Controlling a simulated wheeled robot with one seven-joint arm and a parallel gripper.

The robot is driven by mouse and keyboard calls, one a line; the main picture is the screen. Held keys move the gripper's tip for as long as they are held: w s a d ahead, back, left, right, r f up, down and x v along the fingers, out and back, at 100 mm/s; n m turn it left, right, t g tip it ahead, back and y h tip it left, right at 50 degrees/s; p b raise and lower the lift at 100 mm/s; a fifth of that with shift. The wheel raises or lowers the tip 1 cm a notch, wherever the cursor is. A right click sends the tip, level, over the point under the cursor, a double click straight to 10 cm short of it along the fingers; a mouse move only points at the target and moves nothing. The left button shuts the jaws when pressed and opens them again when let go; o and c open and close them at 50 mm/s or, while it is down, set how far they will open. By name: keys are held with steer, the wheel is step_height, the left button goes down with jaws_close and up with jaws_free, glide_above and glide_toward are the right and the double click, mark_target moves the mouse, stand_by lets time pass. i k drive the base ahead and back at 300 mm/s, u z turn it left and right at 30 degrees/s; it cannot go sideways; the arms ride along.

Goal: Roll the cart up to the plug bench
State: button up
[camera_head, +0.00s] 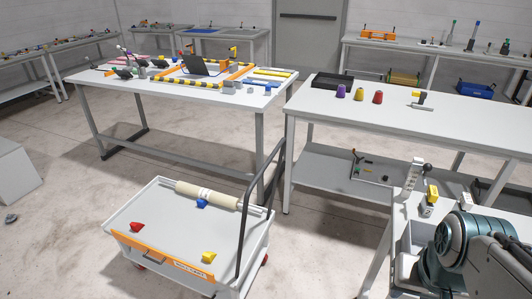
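The cart (165,222) is white, with an orange labelled strip on its front edge and red wheels low down. It stands on the floor at lower middle, apart from the benches behind it. Its dark upright handle (243,225) is on its right side. A cream roll (215,195) lies across its top, with a blue block, a red block and a yellow block. Two benches are near: one at left (180,118) and one at right (450,122). I cannot tell which is the plug bench. My arm shows at lower right, but my gripper is out of view.
A small table (385,235) with a white holed upright (412,176) and yellow pieces stands at right, close to my arm. A grey block (14,180) is at far left.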

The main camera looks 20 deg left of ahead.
mark_target(175, 227)
steer(key=u, duration=0.7)
steer(key=i, duration=0.9)
steer(key=u, duration=0.35)
